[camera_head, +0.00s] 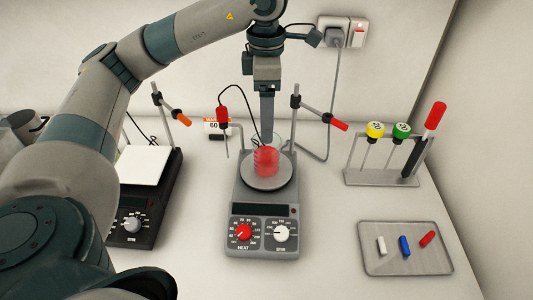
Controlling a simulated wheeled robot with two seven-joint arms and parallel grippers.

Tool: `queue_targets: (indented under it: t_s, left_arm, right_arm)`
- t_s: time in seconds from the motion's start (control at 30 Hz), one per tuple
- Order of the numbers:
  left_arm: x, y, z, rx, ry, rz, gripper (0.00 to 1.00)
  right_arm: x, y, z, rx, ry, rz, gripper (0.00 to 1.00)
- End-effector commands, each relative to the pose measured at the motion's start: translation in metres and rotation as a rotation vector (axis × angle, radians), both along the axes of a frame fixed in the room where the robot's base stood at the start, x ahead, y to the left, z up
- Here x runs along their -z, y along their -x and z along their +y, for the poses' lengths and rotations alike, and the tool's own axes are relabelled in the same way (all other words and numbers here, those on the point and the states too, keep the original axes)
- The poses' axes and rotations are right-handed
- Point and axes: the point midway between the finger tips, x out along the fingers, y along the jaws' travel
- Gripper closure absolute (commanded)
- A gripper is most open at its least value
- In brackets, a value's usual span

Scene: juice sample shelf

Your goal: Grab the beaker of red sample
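The beaker of red sample (266,164) stands on the round plate of the grey hot plate stirrer (262,215) in the middle of the table. The red liquid shows clearly, but the beaker's glass is faint. My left arm comes in from the left, and its gripper (267,125) points down at the beaker's back side. From this view the finger appears just above or behind the beaker. I cannot tell whether it touches the glass or how far apart the fingers are. My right gripper is not in view.
A black stirrer with a white top (147,165) stands at left. A stand rod (295,115) with a red-tipped clamp and a red-handled probe (223,116) flank the beaker. At right are a tool rack (383,178) and a tray (405,262) with stir bars.

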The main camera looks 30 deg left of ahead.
Motion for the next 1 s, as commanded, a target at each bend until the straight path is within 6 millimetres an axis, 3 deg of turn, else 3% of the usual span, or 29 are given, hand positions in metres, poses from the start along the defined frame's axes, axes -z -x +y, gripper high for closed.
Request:
queue_targets:
  t_s: [0.23,0.7,1.0]
  left_arm:
    - [0.029,0.001,0.000,-0.001,0.001,0.001,0.26]
    - [0.035,0.000,0.000,-0.001,0.000,0.000,0.26]
    - [0.058,0.002,-0.001,0.000,0.001,0.003,0.26]
  right_arm:
    - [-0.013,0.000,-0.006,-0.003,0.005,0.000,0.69]
    - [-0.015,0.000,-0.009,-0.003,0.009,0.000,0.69]
    - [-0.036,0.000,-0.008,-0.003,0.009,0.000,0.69]
